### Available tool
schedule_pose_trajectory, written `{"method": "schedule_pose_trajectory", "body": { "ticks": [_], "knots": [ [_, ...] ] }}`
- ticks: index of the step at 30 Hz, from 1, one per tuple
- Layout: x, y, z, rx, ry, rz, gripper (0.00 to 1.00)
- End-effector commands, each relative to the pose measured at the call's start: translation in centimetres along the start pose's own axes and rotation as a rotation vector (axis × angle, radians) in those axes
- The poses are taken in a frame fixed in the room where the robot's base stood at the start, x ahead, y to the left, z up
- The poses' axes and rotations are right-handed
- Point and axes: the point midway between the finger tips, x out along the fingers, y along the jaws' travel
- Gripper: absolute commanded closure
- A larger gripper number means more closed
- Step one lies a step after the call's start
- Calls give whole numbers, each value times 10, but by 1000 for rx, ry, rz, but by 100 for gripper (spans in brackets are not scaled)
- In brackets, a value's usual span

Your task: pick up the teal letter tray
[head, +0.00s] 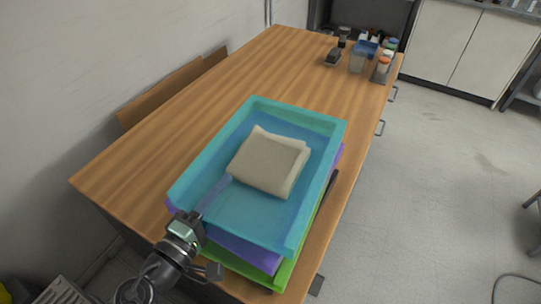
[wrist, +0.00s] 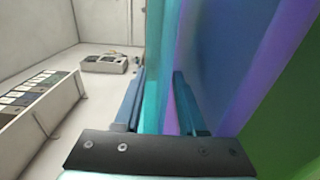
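The teal letter tray (head: 191,180) lies on top of a stack on the wooden table, in the head view. A folded beige cloth (head: 268,162) lies inside it. Under it are a purple tray (head: 245,250) and a green tray (head: 262,278). My gripper (head: 214,190) is at the tray's near-left end, with a blue finger showing over its inside. In the wrist view, the two fingers of my gripper (wrist: 158,98) stand apart on either side of a teal wall (wrist: 155,80). A purple strip shows between that wall and the right finger; firm contact is not visible.
A wall runs along the left; open floor (head: 440,190) lies to the right.

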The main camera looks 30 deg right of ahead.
Motion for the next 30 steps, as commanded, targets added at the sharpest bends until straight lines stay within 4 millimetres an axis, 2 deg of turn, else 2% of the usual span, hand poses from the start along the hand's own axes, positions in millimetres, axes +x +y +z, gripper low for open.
{"method": "schedule_pose_trajectory", "body": {
  "ticks": [4, 9, 11, 30],
  "knots": [
    [0, 0, 0, 0, 0, 0, 62],
    [0, -1, 0, -1, 0, -1, 92],
    [-1, -1, 0, -2, 0, -2, 100],
    [-1, -7, 2, -9, 0, -9, 100]
  ]
}}
